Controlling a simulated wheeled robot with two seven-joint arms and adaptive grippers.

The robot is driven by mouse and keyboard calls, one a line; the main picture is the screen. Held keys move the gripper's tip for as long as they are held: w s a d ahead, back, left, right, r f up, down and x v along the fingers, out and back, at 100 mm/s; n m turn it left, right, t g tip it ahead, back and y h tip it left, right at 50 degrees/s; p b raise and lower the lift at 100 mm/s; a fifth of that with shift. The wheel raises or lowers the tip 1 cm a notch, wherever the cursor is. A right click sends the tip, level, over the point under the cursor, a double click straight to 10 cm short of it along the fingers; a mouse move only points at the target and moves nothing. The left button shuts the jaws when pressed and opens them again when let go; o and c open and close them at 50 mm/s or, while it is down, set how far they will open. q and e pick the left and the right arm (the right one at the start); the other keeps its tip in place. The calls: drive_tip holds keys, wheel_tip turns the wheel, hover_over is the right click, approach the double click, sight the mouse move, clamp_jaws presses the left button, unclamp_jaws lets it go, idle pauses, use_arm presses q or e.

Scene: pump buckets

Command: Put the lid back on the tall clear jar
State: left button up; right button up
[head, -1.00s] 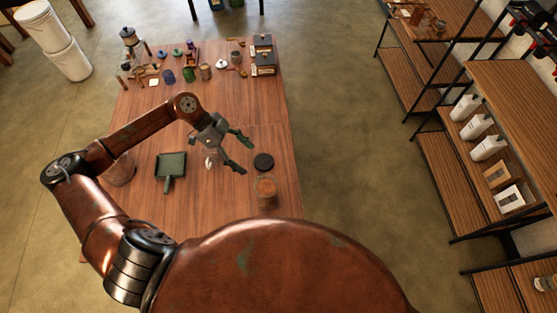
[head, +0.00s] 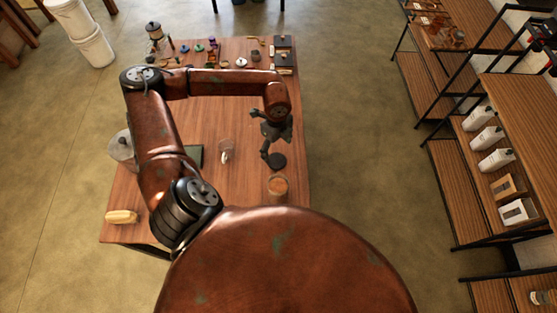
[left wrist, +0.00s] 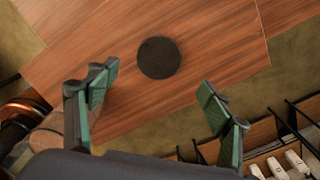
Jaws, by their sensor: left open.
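The clear jar (head: 278,187) with orange-brown contents stands open near the right edge of the wooden table. A round black lid (head: 277,161) lies flat on the table just behind it. The lid also shows in the left wrist view (left wrist: 158,57), beyond and between the fingertips. My left gripper (head: 263,135) is open and empty, above the table close to the lid and apart from it. Its two green-padded fingers (left wrist: 158,76) are spread wide in the left wrist view. My right gripper is out of view.
A clear glass (head: 226,150) with something white in it stands left of the lid. A dark green tray (head: 194,155) is partly hidden by my arm. A larger clear container (head: 121,150) and a yellow item (head: 121,216) are at the left. Several small items crowd the far end.

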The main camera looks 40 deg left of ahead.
sight(277, 160)
use_arm(q)
wheel_tip(277, 160, down, 2)
drive_tip(key=shift+f, duration=0.3)
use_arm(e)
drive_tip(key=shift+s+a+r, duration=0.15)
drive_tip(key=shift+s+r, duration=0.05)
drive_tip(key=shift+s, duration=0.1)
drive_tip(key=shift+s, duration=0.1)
use_arm(q)
drive_tip(key=shift+p, duration=0.3)
drive_tip(key=shift+s+f, duration=0.1)
drive_tip(key=shift+f, duration=0.3)
wheel_tip(277, 160, down, 4)
drive_tip(key=shift+f+p, duration=0.2)
drive_tip(key=shift+p, duration=0.65)
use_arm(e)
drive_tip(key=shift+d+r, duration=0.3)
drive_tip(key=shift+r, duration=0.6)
use_arm(q)
drive_tip(key=shift+c, duration=0.6)
